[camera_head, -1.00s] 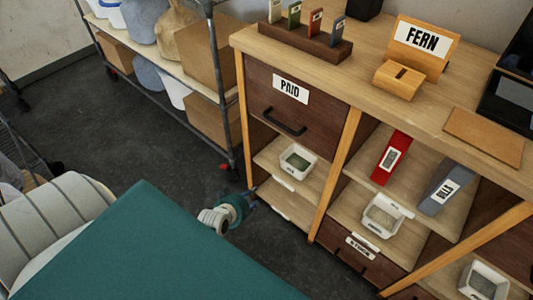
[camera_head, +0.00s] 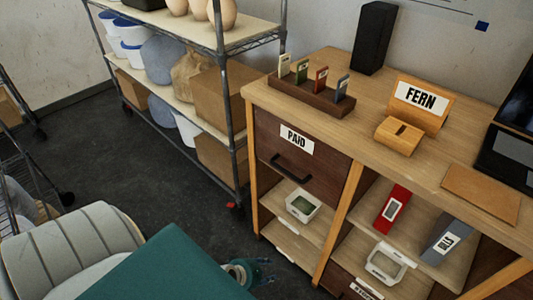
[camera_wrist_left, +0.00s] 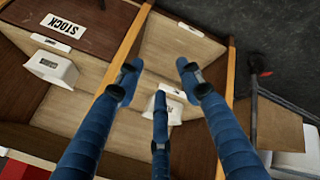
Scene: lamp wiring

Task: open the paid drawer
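The paid drawer (camera_head: 322,174) has a dark wood front with a white PAID label (camera_head: 297,139) and a black bar handle (camera_head: 291,168). It sits shut at the upper left of the wooden counter unit. My left gripper (camera_head: 265,268) is low in the head view, below and in front of the drawer and clear of the handle. In the left wrist view its blue fingers (camera_wrist_left: 158,80) are spread apart with nothing between them; open shelves show beyond. My right gripper is in neither current view.
Below the drawer, a white bin (camera_head: 302,206) stands on an open shelf. A wire rack with boxes (camera_head: 222,92) stands left of the counter (camera_head: 365,118). The counter top holds a card holder (camera_head: 310,97) and a FERN sign (camera_head: 422,97).

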